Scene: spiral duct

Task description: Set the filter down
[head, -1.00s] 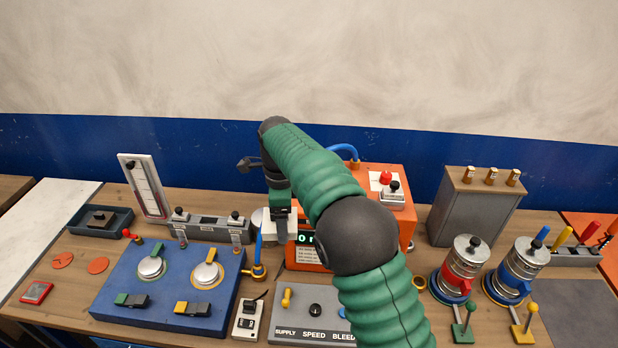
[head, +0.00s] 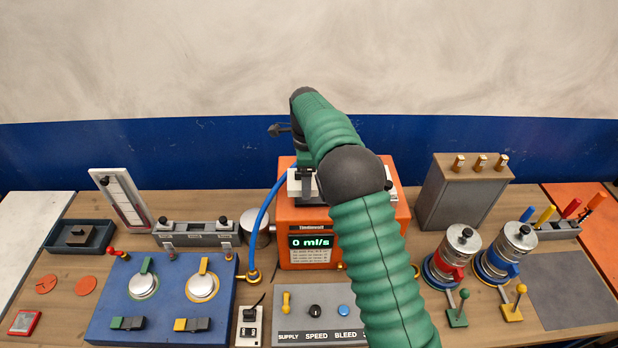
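My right arm reaches in from the lower right, and its gripper (head: 306,186) is at the left part of the orange flow unit's top. A small pale block (head: 294,184), which I take for the filter, sits at the dark fingers and shows on both sides of them. It has moved with the gripper, so the gripper seems shut on it. The orange unit (head: 288,228) reads "0 ml/s". I cannot tell whether the block touches the unit's top. My arm hides much of the unit's right side. My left gripper is not in view.
A blue hose (head: 262,215) rises beside the orange unit. Red-clamped (head: 455,258) and blue-clamped (head: 507,255) canisters and a grey cabinet (head: 448,205) stand right. A grey mat (head: 580,290) is bare.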

